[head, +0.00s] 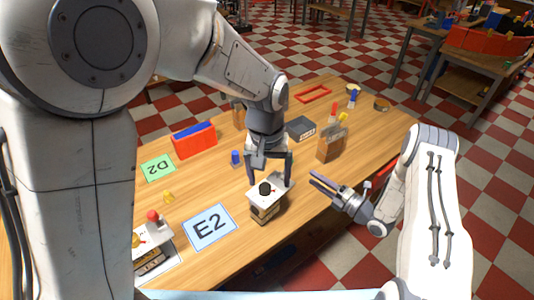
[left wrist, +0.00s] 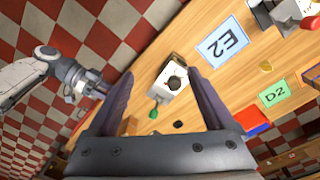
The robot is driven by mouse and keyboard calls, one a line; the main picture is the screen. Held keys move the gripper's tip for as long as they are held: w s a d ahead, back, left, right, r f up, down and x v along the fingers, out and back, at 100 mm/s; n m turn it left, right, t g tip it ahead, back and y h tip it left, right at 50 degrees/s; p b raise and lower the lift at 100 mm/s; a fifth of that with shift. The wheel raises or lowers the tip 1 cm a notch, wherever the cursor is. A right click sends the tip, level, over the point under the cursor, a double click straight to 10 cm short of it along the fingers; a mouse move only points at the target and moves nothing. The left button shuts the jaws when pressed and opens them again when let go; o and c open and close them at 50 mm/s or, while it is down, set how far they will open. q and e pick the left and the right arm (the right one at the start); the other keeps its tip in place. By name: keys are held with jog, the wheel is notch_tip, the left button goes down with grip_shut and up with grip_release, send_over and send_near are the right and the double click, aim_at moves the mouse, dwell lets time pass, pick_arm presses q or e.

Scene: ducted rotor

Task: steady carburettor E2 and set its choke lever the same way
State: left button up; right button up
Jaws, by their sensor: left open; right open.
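A carburettor (head: 265,212) with a white top and a black knob stands on the wooden table, right of the blue-edged E2 card (head: 210,227). In the left wrist view the carburettor (left wrist: 171,88) shows between my fingers, with a green-tipped lever (left wrist: 153,113) at its lower side. My left gripper (head: 270,181) is open above and behind the carburettor and holds nothing. My right gripper (head: 318,180) is open and empty, to the right of the carburettor near the table's front edge. In the head view the lever is hard to make out.
A second unit with a red knob (head: 153,216) stands at lower left, partly hidden by my arm. A green D2 card (head: 157,168), a red-and-blue box (head: 194,140), a blue-topped piece (head: 235,157), a dark box (head: 300,128) and a brown block (head: 331,145) lie farther back.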

aim_at(265, 187)
pick_arm(q)
jog(key=w+a+f+n, duration=0.1)
jog(key=w+f+n, duration=0.4)
jog(key=w+f, duration=0.65)
jog(key=f, duration=0.3)
jog(key=w+f, duration=0.1)
jog(key=f, duration=0.2)
jog(key=w+f, duration=0.1)
jog(key=f, duration=0.2)
jog(key=shift+f, duration=0.15)
grip_shut()
